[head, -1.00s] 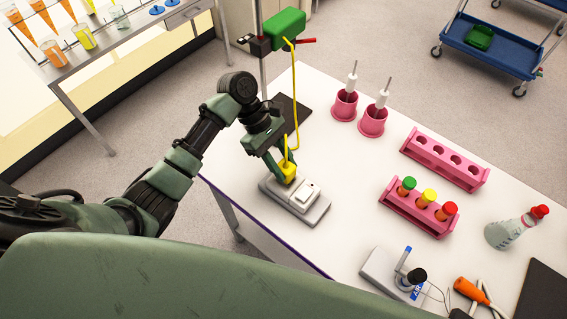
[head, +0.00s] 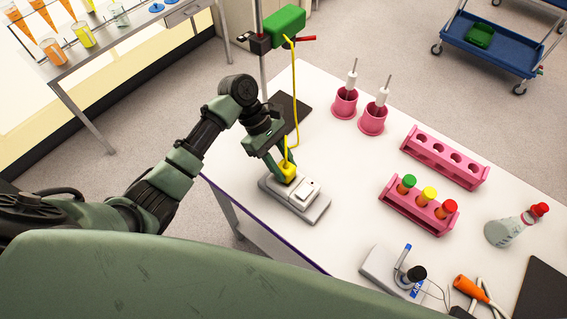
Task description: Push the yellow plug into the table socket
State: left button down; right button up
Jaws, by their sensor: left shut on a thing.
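The yellow plug (head: 288,172) is at the left part of the table socket, with its yellow cord rising to a green box (head: 284,27) on a stand. The table socket (head: 312,209) is a light grey block with a white switch, near the table's left edge. My left gripper (head: 286,166) is shut on the plug, pointing down at the socket. The plug is at the socket's top face; I cannot tell how deep it sits, as the fingers hide part of it. My right gripper is not in view.
Behind the socket lies a dark plate (head: 291,113). A small device (head: 393,274) is at the front. The table between socket and racks is clear.

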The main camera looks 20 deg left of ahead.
pick_arm(q)
jog(key=shift+f, duration=0.35)
dwell(0.5)
jog(key=c, duration=0.9)
grip_release()
jog(key=b+v, duration=0.2)
jog(key=v, duration=0.5)
jog(key=shift+a+r, duration=0.2)
jog(key=shift+r, duration=0.15)
jog(key=shift+w, duration=0.1)
